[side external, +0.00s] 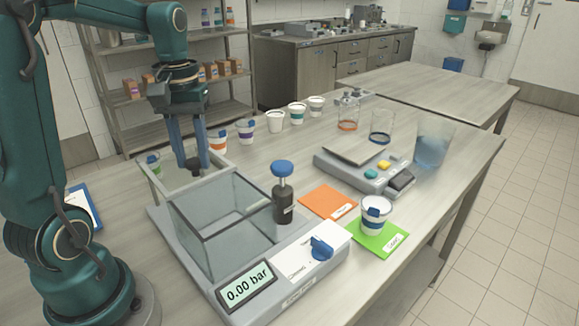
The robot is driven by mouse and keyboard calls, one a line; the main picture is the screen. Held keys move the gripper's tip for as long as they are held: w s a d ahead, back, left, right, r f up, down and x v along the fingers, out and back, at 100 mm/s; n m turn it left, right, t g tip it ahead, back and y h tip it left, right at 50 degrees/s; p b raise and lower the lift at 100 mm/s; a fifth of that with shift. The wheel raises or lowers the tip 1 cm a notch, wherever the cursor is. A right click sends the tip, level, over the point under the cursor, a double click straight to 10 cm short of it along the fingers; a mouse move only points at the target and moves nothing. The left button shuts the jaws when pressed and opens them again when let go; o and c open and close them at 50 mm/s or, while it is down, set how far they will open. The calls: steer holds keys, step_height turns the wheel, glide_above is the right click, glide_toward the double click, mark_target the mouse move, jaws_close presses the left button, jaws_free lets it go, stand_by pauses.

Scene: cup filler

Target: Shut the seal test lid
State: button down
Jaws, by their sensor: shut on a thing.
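The seal test unit (295,286) stands at the front of the table with a clear-walled chamber (225,222). Its clear, grey-framed lid (178,183) stands tilted up at the chamber's back left, so the chamber is open at the top. My gripper (193,161) points down at the lid, with its blue fingers shut on the lid's dark handle. The handle is largely hidden by the fingers. The display (247,285) reads 0.00 bar. A blue knob (321,247) sits on the front panel. I see no cup in the chamber.
A dark blue-topped bottle (283,195) stands right of the chamber. A lidded cup (375,214) stands on a green card (393,243), near an orange card (328,201). A scale (352,174) and clear beakers stand right.

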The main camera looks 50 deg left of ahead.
steer(key=shift+r, duration=0.1)
stand_by(0.5)
steer(key=d, duration=1.2)
steer(key=shift+d, duration=0.3)
steer(key=shift+w, duration=0.1)
steer(key=c, duration=0.5)
jaws_free()
steer(key=shift+r, duration=2.55)
